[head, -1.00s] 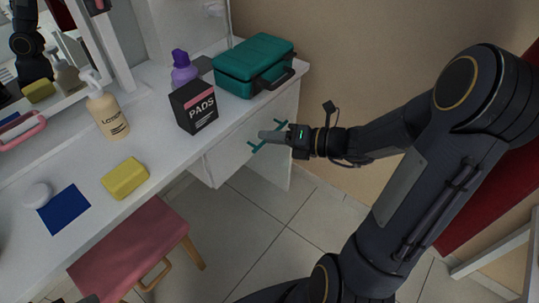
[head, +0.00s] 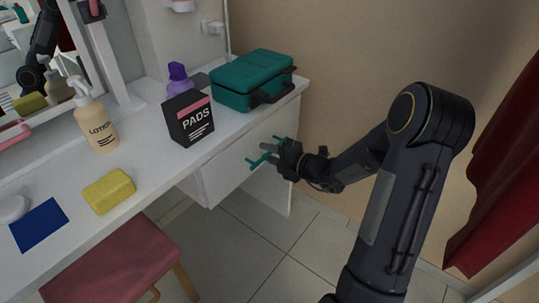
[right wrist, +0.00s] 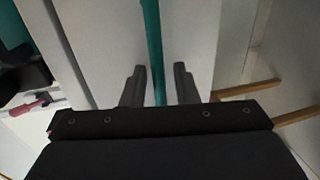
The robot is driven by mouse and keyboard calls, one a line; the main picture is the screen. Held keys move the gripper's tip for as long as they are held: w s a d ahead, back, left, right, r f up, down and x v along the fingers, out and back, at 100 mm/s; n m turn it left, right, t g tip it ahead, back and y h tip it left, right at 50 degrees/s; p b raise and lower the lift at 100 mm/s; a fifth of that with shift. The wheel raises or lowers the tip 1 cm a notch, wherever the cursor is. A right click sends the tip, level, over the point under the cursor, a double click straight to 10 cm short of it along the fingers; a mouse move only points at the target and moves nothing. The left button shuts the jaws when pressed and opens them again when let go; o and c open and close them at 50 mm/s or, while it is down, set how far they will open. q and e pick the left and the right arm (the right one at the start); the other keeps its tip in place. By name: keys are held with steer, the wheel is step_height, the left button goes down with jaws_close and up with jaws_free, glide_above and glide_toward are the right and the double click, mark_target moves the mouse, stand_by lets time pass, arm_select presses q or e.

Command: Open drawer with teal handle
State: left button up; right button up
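The white drawer (head: 232,172) is under the right end of the white dressing table and bears a thin teal bar handle (head: 256,164). My right gripper (head: 270,151) is at this handle. In the right wrist view the teal handle (right wrist: 154,45) runs between the two fingertips of my right gripper (right wrist: 159,85), with a gap on both sides, so the gripper is open around the bar. The drawer front (right wrist: 100,50) is close behind the fingers. I cannot make out any gap between drawer and table. My left gripper is not in view.
On the table (head: 150,150) stand a teal case (head: 250,75), a black PADS box (head: 188,118), a purple bottle (head: 178,80), a lotion bottle (head: 98,125) and a yellow sponge (head: 108,191). A pink stool (head: 115,262) stands below. The tiled floor before the drawer is clear.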

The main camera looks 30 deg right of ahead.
jaws_close()
stand_by(0.3)
steer(key=f+p+v, duration=0.2)
steer(key=p+v, duration=0.2)
steer(key=v, duration=0.6)
steer(key=f+p+v, duration=0.2)
steer(key=p+v, duration=0.1)
steer(key=v, duration=0.8)
steer(key=shift+s+p, duration=0.35)
steer(key=shift+s, duration=0.2)
jaws_free()
